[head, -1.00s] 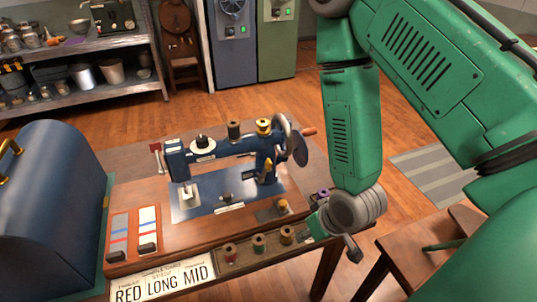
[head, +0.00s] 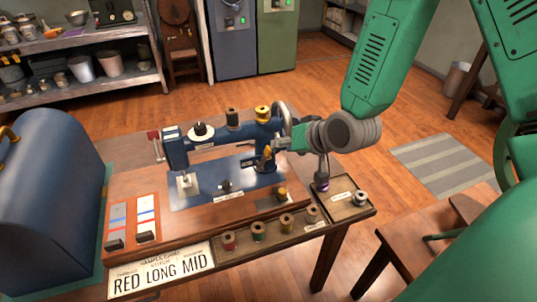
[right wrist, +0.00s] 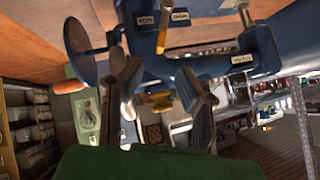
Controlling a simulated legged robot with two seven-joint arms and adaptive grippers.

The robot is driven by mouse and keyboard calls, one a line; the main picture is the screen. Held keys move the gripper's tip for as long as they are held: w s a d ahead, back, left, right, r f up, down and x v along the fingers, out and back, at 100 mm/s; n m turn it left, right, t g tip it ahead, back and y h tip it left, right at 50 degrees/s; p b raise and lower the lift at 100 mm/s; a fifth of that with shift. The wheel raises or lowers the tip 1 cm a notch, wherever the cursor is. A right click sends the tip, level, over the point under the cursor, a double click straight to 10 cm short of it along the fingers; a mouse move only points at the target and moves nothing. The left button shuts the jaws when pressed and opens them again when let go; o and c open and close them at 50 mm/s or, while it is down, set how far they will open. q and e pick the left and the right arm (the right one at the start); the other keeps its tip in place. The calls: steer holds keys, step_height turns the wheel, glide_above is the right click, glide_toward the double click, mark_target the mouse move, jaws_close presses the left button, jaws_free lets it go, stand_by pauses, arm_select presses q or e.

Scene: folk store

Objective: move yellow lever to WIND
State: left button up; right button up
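A blue sewing machine (head: 225,150) stands on a wooden table. The yellow lever (head: 267,153) is on its right end, near the handwheel. In the right wrist view the yellow lever (right wrist: 162,40) points toward me between two white labels; their lettering is too blurred to read surely. My right gripper (head: 284,146) is beside the machine's right end, close to the lever. In the right wrist view its fingers (right wrist: 157,85) are spread to either side of the lever, with a gap between them. Contact cannot be made out. My left gripper is not in view.
A spool tray (head: 245,248) with several spools lies along the table's front. A sign (head: 160,270) reads RED LONG MID. Two sliders (head: 131,222) are at the left, beside a blue case (head: 48,205).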

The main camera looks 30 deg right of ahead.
mark_target(269, 148)
steer(key=shift+x, duration=3.9)
jaws_close()
